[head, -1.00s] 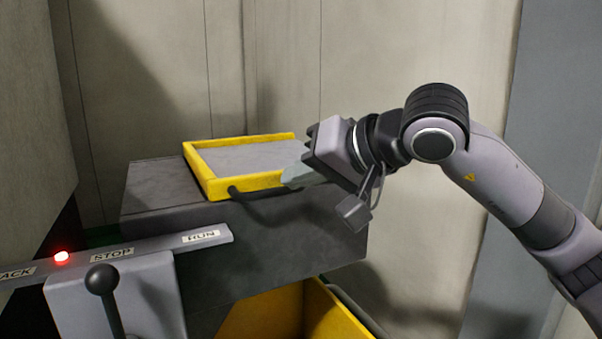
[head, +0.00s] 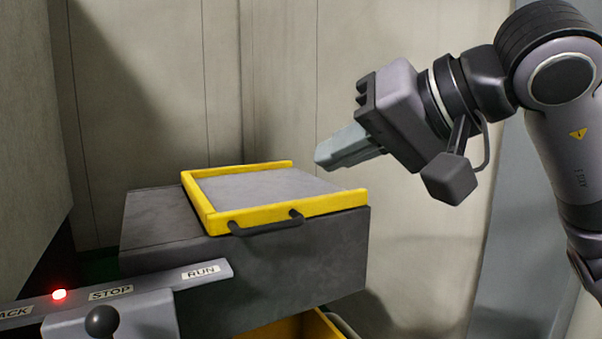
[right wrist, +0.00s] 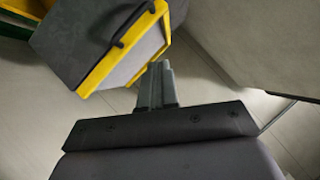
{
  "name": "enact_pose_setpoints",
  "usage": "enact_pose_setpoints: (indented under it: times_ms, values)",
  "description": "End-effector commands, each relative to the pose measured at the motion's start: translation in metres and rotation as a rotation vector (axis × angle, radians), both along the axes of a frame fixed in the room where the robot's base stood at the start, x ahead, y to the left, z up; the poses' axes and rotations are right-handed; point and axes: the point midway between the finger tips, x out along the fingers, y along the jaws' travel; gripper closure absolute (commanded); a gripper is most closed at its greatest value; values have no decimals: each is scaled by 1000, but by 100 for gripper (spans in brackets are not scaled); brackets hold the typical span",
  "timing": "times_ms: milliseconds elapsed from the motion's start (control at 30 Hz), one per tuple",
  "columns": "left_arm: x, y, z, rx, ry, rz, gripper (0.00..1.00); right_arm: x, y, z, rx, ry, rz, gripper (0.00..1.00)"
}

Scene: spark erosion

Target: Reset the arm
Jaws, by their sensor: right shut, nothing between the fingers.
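My right gripper (head: 342,148) is shut and empty. It hangs in the air above and to the right of the yellow-framed tray (head: 262,215), apart from it. In the right wrist view its shut fingers (right wrist: 159,82) point toward the tray's yellow edge (right wrist: 118,55). My right arm comes in from the right side of the head view. My left gripper is not in view.
The tray, with a black handle (head: 266,225), sits on a dark grey block (head: 290,268). A panel marked STOP (head: 110,292) and RUN has a lit red lamp (head: 59,294) and a black-knobbed lever (head: 101,320). A yellow bin (head: 290,328) shows below. Pale walls stand behind.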

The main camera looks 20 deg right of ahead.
Motion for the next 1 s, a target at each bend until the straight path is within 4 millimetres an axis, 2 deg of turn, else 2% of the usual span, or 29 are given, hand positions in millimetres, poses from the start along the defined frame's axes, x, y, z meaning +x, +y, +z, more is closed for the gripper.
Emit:
enact_pose_setpoints:
  times_ms: [233,367,500,700,833,1000]
  values:
    - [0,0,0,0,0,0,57,-1,5,-4,23,27,18,100]
    - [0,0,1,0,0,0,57,1,30,-27,136,151,97,100]
    - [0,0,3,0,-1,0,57,-5,70,-60,368,397,214,100]
    - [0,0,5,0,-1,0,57,-22,115,-87,757,815,322,100]
    - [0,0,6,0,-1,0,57,-29,131,-95,1021,1107,348,100]
    - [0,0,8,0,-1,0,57,-24,137,-101,1382,1503,331,100]
